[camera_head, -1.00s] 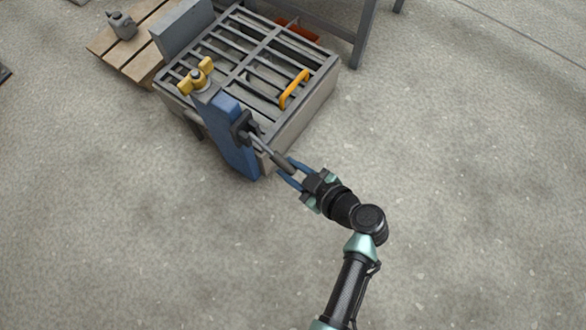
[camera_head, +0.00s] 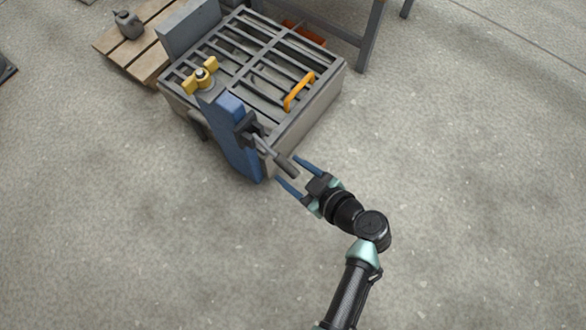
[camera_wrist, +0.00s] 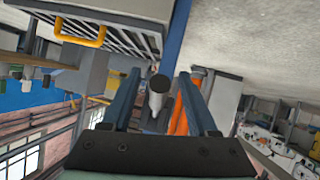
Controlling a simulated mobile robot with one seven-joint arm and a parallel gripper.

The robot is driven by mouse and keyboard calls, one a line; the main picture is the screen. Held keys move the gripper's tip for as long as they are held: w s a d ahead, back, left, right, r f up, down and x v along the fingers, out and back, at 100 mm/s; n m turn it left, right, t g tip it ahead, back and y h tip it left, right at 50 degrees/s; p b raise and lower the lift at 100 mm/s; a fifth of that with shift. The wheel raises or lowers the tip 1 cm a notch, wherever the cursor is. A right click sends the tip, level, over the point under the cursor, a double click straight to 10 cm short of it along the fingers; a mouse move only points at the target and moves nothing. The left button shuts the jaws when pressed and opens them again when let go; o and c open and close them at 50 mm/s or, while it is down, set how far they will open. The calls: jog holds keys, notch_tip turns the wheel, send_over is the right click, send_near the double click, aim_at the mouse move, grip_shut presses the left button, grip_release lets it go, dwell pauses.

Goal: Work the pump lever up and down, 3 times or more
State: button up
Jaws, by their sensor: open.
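The pump lever (camera_head: 277,157) is a grey rod with a thicker dark grip, sticking out from the side of a blue pump body (camera_head: 236,140) and sloping down toward my arm. My gripper (camera_head: 297,171) is open, its two blue fingers apart on either side of the lever's end.
A wooden pallet (camera_head: 145,48) holding a grey can (camera_head: 128,25) is at the back left. Bare concrete floor (camera_head: 470,170) surrounds my arm.

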jog(key=p+v, duration=0.5)
jog(key=v, duration=0.8)
jog(key=shift+p, duration=0.4)
jog(key=shift+w, duration=0.1)
